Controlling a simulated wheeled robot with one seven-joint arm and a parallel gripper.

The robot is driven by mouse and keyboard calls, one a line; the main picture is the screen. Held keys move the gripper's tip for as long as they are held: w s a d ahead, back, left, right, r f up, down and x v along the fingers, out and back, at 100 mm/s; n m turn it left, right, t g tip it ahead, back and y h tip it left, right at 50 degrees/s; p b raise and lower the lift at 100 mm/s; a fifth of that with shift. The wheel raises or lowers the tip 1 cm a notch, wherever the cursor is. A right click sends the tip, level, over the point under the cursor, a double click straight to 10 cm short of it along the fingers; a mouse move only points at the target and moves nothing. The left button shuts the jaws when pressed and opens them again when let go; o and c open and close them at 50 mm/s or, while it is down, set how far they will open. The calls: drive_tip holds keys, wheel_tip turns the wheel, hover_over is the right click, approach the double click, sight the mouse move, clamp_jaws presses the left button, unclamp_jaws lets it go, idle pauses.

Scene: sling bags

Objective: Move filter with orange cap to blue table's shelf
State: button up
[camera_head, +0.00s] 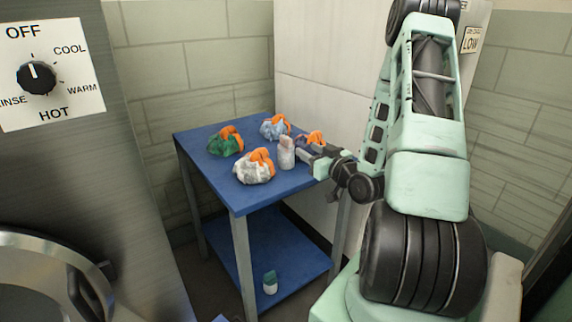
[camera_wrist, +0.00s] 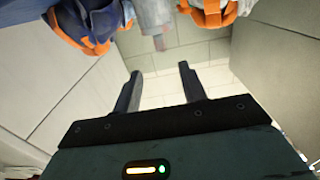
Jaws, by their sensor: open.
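The blue table (camera_head: 202,168) has a blue lower shelf (camera_head: 240,258). A pale, whitish upright container (camera_head: 286,154) stands on the top near its right side. It may be the filter, but I cannot make out an orange cap. My gripper (camera_head: 303,154) is just right of this container, low over the tabletop, open. In the wrist view my gripper (camera_wrist: 160,80) has its fingers apart with nothing between them. A greyish object (camera_wrist: 150,12) shows beyond the fingertips at the top edge, cut off, and may be the same container.
Sling bags with orange straps crowd the tabletop: a green one (camera_head: 220,146), a white one (camera_head: 250,173), a light blue one (camera_head: 270,130) and one partly behind my gripper. A small bottle with a green top (camera_head: 270,284) stands on the lower shelf, which has free room.

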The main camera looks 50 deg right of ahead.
sight(291, 140)
drive_tip(key=p+x, duration=0.1)
drive_tip(key=x, duration=1)
drive_tip(key=shift+w+a+p, duration=0.1)
drive_tip(key=shift+w+p, duration=0.2)
drive_tip(key=shift+w, duration=0.1)
clamp_jaws()
